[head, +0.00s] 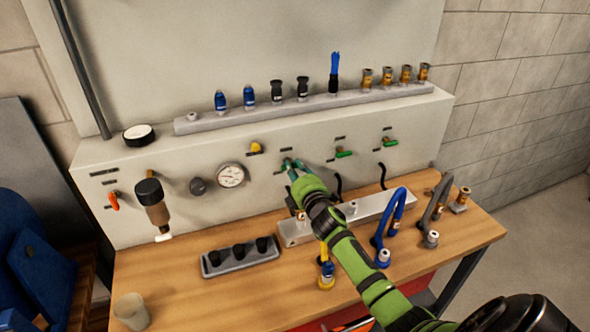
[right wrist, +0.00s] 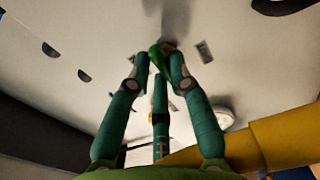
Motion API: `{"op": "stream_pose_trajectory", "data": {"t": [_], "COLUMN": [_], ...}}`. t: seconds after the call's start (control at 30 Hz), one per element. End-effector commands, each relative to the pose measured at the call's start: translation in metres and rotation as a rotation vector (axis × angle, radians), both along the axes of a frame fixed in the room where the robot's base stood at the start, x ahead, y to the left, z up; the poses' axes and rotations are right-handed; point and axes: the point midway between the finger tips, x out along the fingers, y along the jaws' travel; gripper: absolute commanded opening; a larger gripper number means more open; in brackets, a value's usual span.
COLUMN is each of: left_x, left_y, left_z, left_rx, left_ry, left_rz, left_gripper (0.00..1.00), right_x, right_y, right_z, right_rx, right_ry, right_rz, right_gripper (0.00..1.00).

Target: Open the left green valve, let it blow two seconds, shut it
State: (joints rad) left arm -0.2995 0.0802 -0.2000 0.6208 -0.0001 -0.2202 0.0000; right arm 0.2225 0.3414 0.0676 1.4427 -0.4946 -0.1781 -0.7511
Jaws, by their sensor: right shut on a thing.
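My right gripper (head: 294,165) reaches to the panel from the lower right and is shut on the left green valve, which it mostly hides in the head view. In the right wrist view, the green valve handle (right wrist: 159,59) shows between the teal fingertips, near the panel face. I cannot tell from its angle whether the valve is open. The middle green valve (head: 344,154) and the right green valve (head: 390,143) stand free on the panel to the right. My left gripper is not in view.
A pressure gauge (head: 231,175) and a yellow knob (head: 256,148) sit left of the gripper. Below are a metal manifold (head: 372,208), a blue hose (head: 393,215), a yellow fitting (head: 326,273) and a dark tray (head: 240,262). A cup (head: 131,311) stands front left.

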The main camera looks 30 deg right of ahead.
Motion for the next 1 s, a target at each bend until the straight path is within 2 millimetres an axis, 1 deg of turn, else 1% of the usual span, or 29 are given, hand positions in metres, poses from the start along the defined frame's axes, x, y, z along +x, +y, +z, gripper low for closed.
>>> {"op": "stream_pose_trajectory", "data": {"t": [0.07, 0.1, 0.13, 0.17, 0.47, 0.57, 0.63, 0.77, 1.0], "left_x": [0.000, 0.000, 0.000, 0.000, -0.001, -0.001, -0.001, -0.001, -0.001], "left_y": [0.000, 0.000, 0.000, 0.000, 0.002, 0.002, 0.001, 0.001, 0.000], "left_z": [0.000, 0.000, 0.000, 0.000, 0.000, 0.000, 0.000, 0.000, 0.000], "left_rx": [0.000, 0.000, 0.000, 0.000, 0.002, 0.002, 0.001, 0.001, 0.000], "left_ry": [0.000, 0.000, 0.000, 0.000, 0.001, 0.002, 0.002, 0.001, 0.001], "left_rz": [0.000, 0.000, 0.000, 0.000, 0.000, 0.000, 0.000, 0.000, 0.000], "left_gripper": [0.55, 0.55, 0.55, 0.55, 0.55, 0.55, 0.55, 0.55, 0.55], "right_x": [0.000, 0.000, 0.000, 0.000, 0.000, -0.004, -0.010, -0.031, -0.080], "right_y": [0.001, 0.001, 0.001, 0.001, 0.001, 0.001, 0.003, 0.008, 0.020], "right_z": [0.000, 0.000, 0.000, 0.000, 0.000, -0.001, -0.001, -0.001, -0.002], "right_rx": [0.007, 0.007, 0.007, 0.006, 0.002, 0.001, 0.001, 0.000, 0.003], "right_ry": [-0.002, -0.002, -0.002, -0.001, 0.000, 0.001, 0.002, 0.001, 0.002], "right_rz": [0.002, 0.002, 0.002, 0.002, 0.001, 0.001, 0.000, 0.002, 0.001], "right_gripper": [0.00, 0.29, 0.41, 0.45, 0.45, 0.45, 0.45, 0.45, 0.45]}}
